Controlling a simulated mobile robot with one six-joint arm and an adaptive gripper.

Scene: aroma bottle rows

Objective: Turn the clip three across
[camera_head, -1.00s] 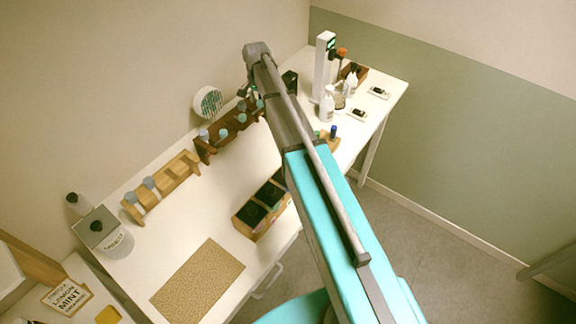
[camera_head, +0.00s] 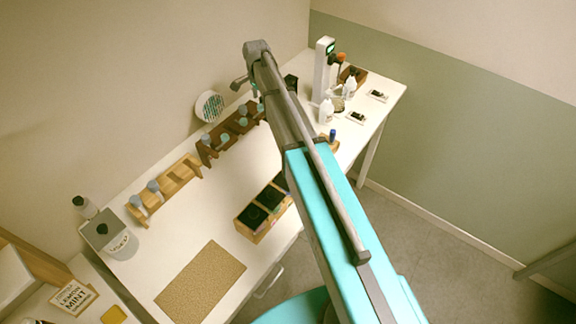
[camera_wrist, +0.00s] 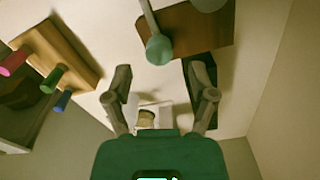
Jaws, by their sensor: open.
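My gripper (camera_wrist: 163,78) is open and empty in the wrist view, its two grey fingers spread apart. A brown wooden block with a teal round-topped piece (camera_wrist: 160,49) lies beyond the fingertips. A small beige cylinder (camera_wrist: 146,119) on a white piece shows between the fingers. A light wooden rack (camera_head: 183,175) holds grey-blue-topped bottles at the left of the table, and a dark brown rack (camera_head: 208,150) with several bottles stands behind it. I cannot make out a clip for certain.
A wooden box with dark compartments (camera_head: 258,236) sits at the front edge, beside a cork mat (camera_head: 200,283). A white column (camera_head: 322,75), bottles (camera_head: 326,111) and small devices (camera_head: 357,117) stand at the far right. The table middle is clear.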

